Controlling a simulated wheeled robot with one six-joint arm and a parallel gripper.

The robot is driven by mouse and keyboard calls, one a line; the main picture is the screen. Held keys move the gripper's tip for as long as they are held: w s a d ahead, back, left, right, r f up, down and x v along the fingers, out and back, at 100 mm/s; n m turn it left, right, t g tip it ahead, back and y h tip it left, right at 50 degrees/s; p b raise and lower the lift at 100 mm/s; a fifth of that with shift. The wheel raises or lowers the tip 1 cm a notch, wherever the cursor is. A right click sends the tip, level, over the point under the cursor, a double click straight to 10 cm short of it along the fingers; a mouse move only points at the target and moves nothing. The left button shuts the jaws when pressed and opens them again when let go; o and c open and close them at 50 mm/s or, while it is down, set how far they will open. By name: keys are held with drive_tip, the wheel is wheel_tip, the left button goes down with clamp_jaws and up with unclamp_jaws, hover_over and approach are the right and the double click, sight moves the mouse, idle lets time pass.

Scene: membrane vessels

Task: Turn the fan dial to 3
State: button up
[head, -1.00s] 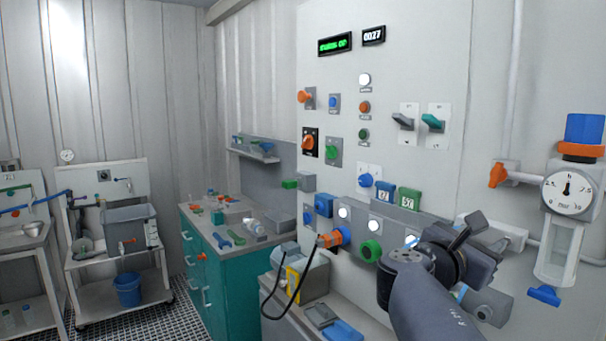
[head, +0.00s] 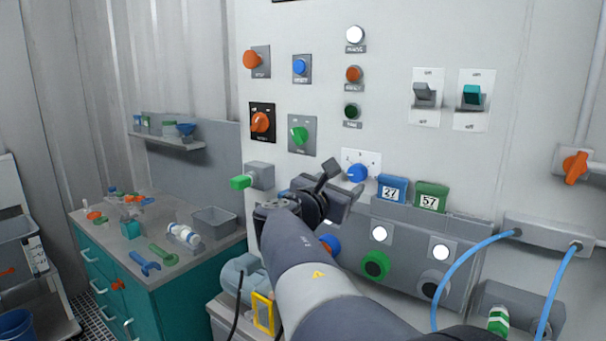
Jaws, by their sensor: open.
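A blue dial (head: 357,173) sits on a white plate with small marks around it, on the grey wall panel. It is the one knob with a printed scale, so I take it for the fan dial. The marks and the dial's pointer are too small to read surely. My gripper (head: 342,180) is open and empty, just left of and slightly below the blue dial. Its fingers point toward the panel. A gap to the dial seems to remain, but I cannot tell how large.
A green knob (head: 299,136) and an orange rotary switch (head: 261,123) are at upper left. A grey box with a green handle (head: 241,182) juts out left. Blue hoses (head: 470,262) loop at lower right.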

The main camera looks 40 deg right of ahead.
sight(355, 174)
drive_tip(key=x, duration=0.6)
drive_tip(key=shift+d, duration=0.1)
drive_tip(key=c, duration=1)
drive_tip(key=shift+f, duration=0.1)
